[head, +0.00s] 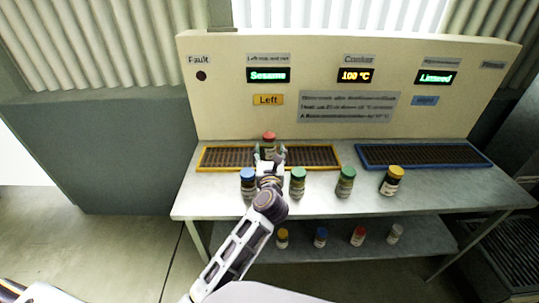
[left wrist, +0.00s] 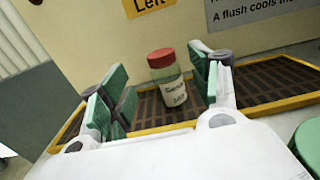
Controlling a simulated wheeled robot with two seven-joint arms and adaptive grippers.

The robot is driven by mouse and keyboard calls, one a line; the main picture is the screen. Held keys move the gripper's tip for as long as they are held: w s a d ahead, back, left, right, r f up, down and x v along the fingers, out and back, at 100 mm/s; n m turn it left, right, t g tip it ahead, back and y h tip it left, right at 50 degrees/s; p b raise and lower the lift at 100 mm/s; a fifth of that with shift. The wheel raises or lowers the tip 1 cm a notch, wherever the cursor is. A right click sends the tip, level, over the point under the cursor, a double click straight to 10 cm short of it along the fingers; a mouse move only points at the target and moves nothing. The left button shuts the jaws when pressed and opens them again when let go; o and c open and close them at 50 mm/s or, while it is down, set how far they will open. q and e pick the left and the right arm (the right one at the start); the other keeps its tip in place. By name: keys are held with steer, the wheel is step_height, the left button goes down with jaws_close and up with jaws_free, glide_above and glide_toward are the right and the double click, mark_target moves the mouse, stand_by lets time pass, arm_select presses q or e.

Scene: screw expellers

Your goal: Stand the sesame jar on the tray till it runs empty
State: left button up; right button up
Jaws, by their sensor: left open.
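The sesame jar (head: 269,143) has a red lid and stands upright on the yellow-edged left tray (head: 325,168). In the left wrist view the jar (left wrist: 168,78) shows a white label, partly readable, and the tray's yellow rim (left wrist: 170,127) runs in front of it. My left gripper (head: 269,156) is open at the jar, its green-padded fingers (left wrist: 157,88) apart on either side of it. Gaps show between the fingers and the jar in the wrist view. The gripper hides the jar's lower part in the head view. My right gripper is not in view.
On the table's front stand a blue-lidded jar (head: 248,180), green-lidded jars (head: 298,182) (head: 345,182) and a yellow-lidded dark jar (head: 392,181). A blue-edged tray (head: 425,156) is empty at right. Several jars stand on the lower shelf (head: 340,240). A panel (head: 340,90) reads "Sesame" and "Linseed".

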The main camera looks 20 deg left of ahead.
arm_select(q)
steer(key=shift+v, duration=0.95)
